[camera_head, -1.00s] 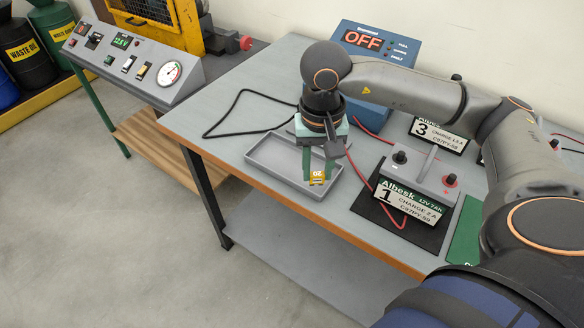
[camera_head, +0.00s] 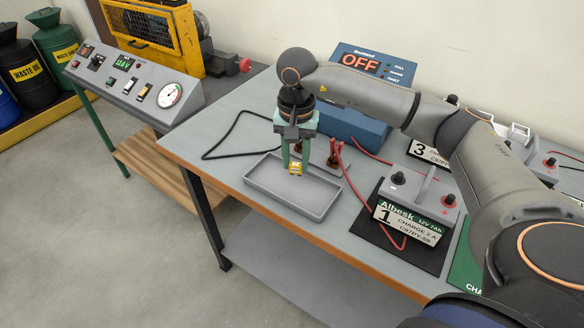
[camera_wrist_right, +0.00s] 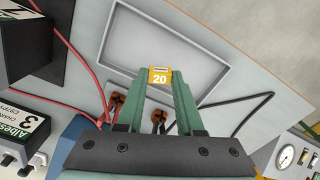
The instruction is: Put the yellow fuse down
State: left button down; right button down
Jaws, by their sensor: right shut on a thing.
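The yellow fuse (camera_head: 296,168) is a small block held between the fingertips of my right gripper (camera_head: 295,163). In the right wrist view the fuse (camera_wrist_right: 159,77) shows the number 20 and sits between the green fingers. The gripper points down over the back part of a shallow grey tray (camera_head: 322,207). The tray looks empty. The fuse appears to be above the tray floor, but I cannot tell the exact gap. My left gripper is not in view.
Battery 1 (camera_head: 418,187) stands on a black mat to the right. A blue charger (camera_head: 352,125) reading OFF stands behind. A gauge panel (camera_head: 135,84) is at the left.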

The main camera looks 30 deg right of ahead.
jog(key=shift+w+f, duration=0.65)
jog(key=shift+f, duration=0.1)
notch_tip(320, 180, down, 3)
jog(key=shift+f+p, duration=0.1)
jog(key=shift+p, duration=0.3)
jog(key=shift+f, duration=0.2)
jog(key=c, duration=0.5)
grip_release()
jog(key=shift+c, duration=0.2)
jog(key=shift+r, duration=0.15)
